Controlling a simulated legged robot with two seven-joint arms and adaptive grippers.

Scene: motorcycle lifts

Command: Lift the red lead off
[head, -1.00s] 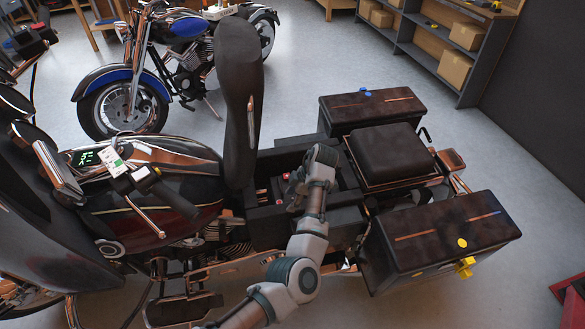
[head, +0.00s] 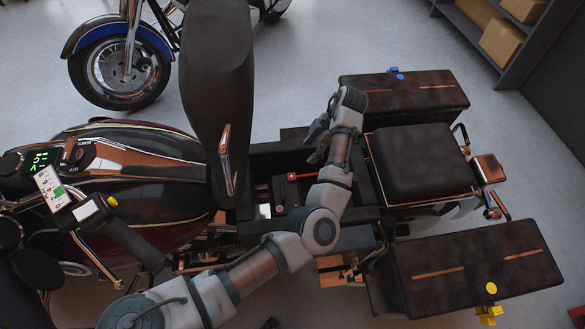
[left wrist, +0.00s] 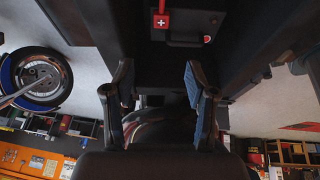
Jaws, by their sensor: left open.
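The red lead (head: 303,176) shows as a thin red piece with a red end block in the dark battery bay (head: 272,172), under the raised seat of the motorcycle. In the left wrist view, a red block with a white cross (left wrist: 161,21) sits at the top, beside a dark box with a handle. My left gripper (head: 317,138) is above the far side of the bay, beyond the lead and apart from it. Its two blue-padded fingers (left wrist: 157,75) are spread with nothing between them. My forearm hides the right part of the bay. My right gripper is out of view.
The upright seat (head: 217,90) stands just left of the bay. A rear seat pad (head: 420,165) and two saddlebags, far (head: 405,97) and near (head: 475,268), lie to the right. A blue motorcycle (head: 120,65) stands behind. Open floor lies between.

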